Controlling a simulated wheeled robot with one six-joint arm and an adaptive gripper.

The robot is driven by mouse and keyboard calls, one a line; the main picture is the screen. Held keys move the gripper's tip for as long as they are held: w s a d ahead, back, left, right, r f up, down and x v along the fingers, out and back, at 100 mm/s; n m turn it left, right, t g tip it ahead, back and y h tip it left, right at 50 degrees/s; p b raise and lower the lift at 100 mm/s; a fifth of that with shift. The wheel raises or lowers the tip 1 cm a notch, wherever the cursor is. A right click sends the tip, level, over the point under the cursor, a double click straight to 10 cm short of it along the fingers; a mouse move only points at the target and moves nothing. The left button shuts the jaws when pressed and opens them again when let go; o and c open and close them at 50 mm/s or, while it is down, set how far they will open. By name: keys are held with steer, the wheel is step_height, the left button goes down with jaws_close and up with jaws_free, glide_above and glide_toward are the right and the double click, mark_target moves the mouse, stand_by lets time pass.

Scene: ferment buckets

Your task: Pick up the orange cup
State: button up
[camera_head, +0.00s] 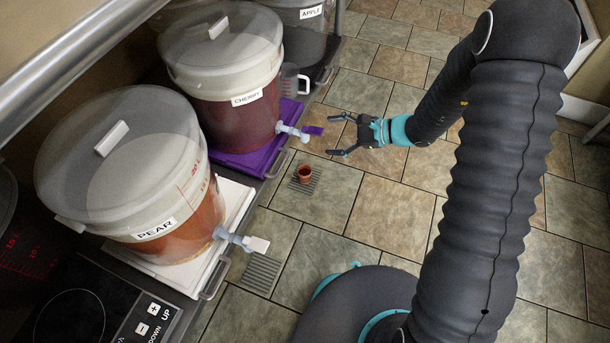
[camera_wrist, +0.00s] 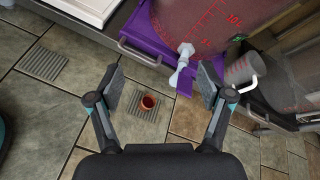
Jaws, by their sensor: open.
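A small orange-brown cup (camera_head: 305,174) stands upright on a grey slatted grate below the spigot of the cherry bucket. In the wrist view the cup (camera_wrist: 149,102) appears between and beyond my open fingers, nearer the left finger. My gripper (camera_head: 338,134) is open and empty, to the right of and above the cup in the head view, with its fingers pointing left toward the buckets. The wrist view also shows my gripper (camera_wrist: 164,85) with both fingers spread wide. Nothing touches the cup except the grate under it.
The cherry bucket (camera_head: 222,75) stands on a purple tray (camera_head: 245,163), its spigot (camera_head: 292,131) jutting toward my gripper. The pear bucket (camera_head: 130,170) stands on a white tray, with another grate (camera_head: 260,274) below its spigot. A clear mug (camera_wrist: 244,70) stands near the buckets. Tiled floor lies open to the right.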

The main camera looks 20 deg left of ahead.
steer(key=w+a+f+m+t, duration=0.25)
steer(key=f+m, duration=0.35)
steer(key=f, duration=0.9)
steer(key=m+t+h+b, duration=0.1)
steer(key=m+t, duration=0.3)
steer(key=m, duration=0.1)
glide_toward(309, 178)
steer(key=shift+s+d+r, duration=0.25)
steer(key=shift+d+r, duration=0.15)
steer(key=shift+f, duration=0.3)
steer(key=b+x, duration=0.1)
steer(key=x, duration=0.6)
steer(key=shift+b+x, duration=0.35)
steer(key=shift+x, duration=2.9)
steer(key=shift+w, duration=0.1)
steer(key=shift+r, duration=0.15)
steer(key=c, duration=1.4)
